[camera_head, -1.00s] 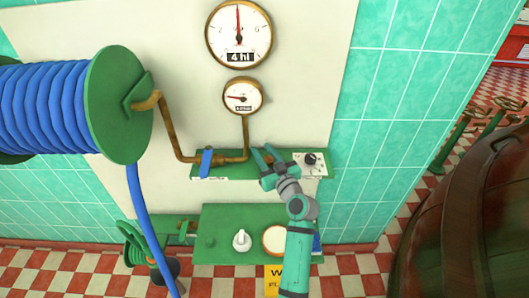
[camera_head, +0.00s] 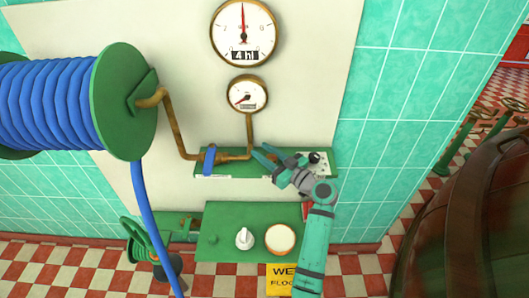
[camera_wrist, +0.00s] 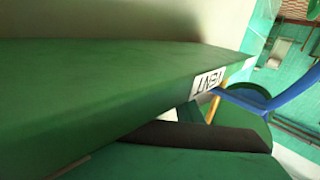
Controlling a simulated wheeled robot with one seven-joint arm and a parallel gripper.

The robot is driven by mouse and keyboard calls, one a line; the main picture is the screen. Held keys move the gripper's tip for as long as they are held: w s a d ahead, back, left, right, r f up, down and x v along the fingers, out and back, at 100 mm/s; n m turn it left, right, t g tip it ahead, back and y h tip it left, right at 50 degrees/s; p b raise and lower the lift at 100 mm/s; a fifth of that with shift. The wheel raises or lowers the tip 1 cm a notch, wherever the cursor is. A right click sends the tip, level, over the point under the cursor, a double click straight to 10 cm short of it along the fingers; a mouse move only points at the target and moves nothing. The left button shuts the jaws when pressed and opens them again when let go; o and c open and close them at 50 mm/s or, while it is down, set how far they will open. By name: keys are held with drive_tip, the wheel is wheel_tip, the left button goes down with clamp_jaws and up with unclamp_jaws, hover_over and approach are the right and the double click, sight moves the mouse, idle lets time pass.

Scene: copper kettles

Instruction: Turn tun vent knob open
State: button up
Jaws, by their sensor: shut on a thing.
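My gripper (camera_head: 270,155) is at the green wall shelf (camera_head: 225,172), right of the brass pipe's end. Its fingers close around a small part there, apparently the tun vent knob, which the fingers almost wholly hide. Its turn angle cannot be read. In the wrist view a white label (camera_wrist: 208,82), upside down and seemingly reading VENT, sits on the shelf's front edge (camera_wrist: 120,120). A dark bar and a green surface fill the bottom of that view close to the camera.
A blue lever (camera_head: 209,160) is on the pipe to the left; a black dial knob (camera_head: 315,158) is close on the right. A large gauge (camera_head: 243,32) and small gauge (camera_head: 247,94) hang above. A lower green panel (camera_head: 220,225) and blue hose (camera_head: 148,225) lie below.

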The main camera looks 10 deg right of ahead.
sight(276, 160)
drive_tip(key=o, duration=1)
drive_tip(key=shift+w, duration=0.1)
drive_tip(key=shift+o, duration=0.2)
drive_tip(key=v, duration=1.1)
drive_tip(key=shift+d, duration=0.1)
